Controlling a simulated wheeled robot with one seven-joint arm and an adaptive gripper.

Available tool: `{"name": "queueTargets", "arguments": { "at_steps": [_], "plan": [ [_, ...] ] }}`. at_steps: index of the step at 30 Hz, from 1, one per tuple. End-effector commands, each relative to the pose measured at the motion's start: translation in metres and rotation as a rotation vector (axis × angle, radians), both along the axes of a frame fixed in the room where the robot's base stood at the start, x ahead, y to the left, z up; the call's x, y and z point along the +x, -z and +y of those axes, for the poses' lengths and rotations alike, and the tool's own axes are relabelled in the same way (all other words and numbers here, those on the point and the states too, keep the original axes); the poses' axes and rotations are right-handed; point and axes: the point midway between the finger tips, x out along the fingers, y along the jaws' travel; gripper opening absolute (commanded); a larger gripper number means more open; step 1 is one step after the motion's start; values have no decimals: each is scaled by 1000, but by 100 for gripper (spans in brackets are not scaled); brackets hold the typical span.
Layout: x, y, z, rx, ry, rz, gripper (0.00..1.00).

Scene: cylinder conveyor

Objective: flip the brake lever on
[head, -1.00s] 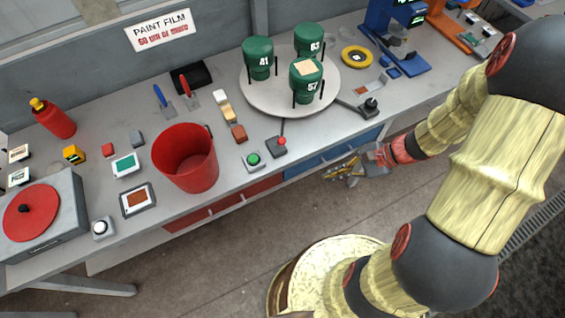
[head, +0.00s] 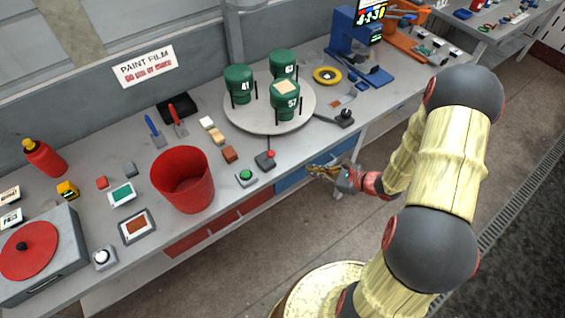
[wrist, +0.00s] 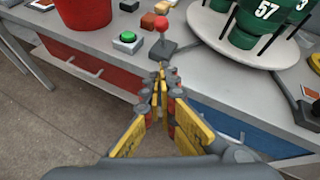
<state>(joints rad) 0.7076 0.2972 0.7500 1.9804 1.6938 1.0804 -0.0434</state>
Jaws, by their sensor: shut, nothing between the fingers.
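A small lever with a red knob (head: 269,155) on a dark base stands near the front edge of the bench. It also shows in the wrist view (wrist: 163,30), standing up just beyond my fingertips. A second control with a black knob (head: 346,114) sits right of the round turntable (head: 238,119). I cannot tell from labels which is the brake lever. My gripper (head: 312,169) is shut and empty, in front of the bench edge and to the right of the red-knobbed lever. In the wrist view my fingertips (wrist: 160,72) point toward that lever's base, apart from it.
A green button (head: 246,175) sits left of the red-knobbed lever, and a red bucket (head: 183,195) farther left. Green numbered canisters (head: 239,84) stand on the turntable. A blue machine (head: 352,45) is at the back right. The floor in front is clear.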

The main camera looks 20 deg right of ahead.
Motion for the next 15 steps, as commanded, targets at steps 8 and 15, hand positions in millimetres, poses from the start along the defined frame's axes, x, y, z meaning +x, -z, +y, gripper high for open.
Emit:
{"name": "queueTargets", "arguments": {
  "at_steps": [8,15],
  "plan": [
    [11,9,11,1,-4,2,0],
    [43,30,37,0,-6,3,0]
  ]
}}
